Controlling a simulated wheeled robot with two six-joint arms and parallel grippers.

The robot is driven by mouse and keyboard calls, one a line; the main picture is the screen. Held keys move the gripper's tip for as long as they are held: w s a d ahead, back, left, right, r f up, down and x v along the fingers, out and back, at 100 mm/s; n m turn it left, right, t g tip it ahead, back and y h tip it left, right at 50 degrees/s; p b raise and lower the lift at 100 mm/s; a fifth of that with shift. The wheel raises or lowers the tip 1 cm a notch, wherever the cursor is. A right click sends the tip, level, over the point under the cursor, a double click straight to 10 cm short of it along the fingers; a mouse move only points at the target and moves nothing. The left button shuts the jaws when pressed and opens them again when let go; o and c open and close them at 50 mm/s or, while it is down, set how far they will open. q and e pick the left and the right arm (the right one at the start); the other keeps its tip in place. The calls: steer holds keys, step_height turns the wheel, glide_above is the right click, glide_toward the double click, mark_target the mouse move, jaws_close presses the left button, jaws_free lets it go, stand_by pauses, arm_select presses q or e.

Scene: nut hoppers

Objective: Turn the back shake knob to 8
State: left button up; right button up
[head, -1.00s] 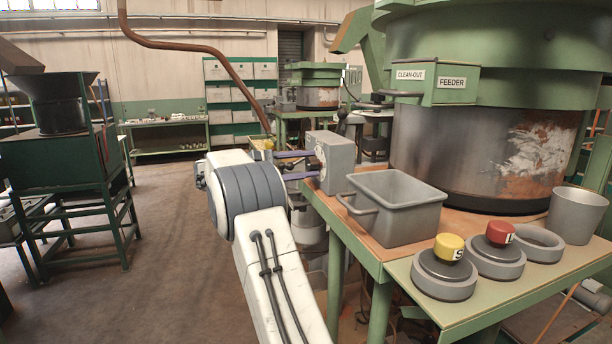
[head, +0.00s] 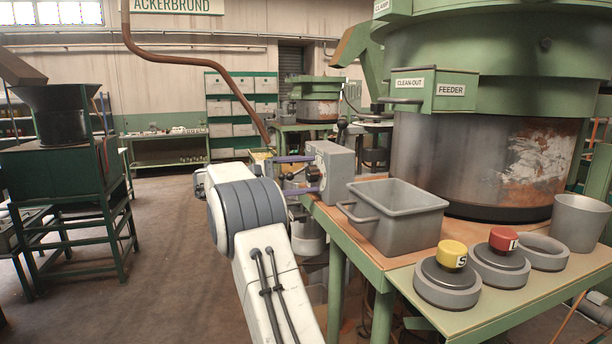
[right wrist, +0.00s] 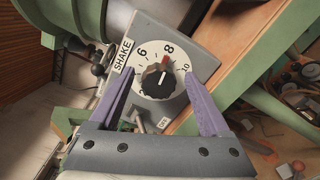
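The shake knob (right wrist: 157,81) is black with a white line and sits on a grey control box (head: 338,168). In the right wrist view its white dial reads SHAKE, 6, 8 and 10. The white line and a red mark at the knob's upper edge lie toward the 8. My right gripper (head: 306,175) has two purple fingers spread apart in front of the box. In the right wrist view the right gripper (right wrist: 163,98) has one finger on each side of the knob, with visible gaps. My left gripper is out of view.
A grey handled bin (head: 400,212) stands on the green-edged table near the control box. Yellow (head: 452,254) and red (head: 503,239) buttons and a grey cup (head: 580,222) are to the right. The large feeder bowl (head: 460,150) rises behind. Floor (head: 175,250) at left is open.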

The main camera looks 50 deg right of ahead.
steer(key=b+v, duration=0.1)
steer(key=v, duration=0.9)
steer(key=shift+a, duration=0.2)
stand_by(0.3)
steer(key=s+a+f+n+t+y, duration=0.2)
steer(key=a+f+n+t+y, duration=0.4)
steer(key=a, duration=0.6)
steer(key=s+a+f+n+t+y, duration=0.2)
steer(key=a+f+t, duration=0.2)
steer(key=a+f, duration=0.6)
steer(key=s+a+f+y, duration=0.4)
steer(key=s+a, duration=0.5)
steer(key=s, duration=0.3)
steer(key=s+a+f+g+y, duration=0.1)
steer(key=s+a+f+y, duration=0.3)
steer(key=s+a, duration=0.6)
steer(key=s+f, duration=0.2)
steer(key=s, duration=0.1)
steer(key=shift+a+y, duration=0.2)
steer(key=shift+y, duration=0.2)
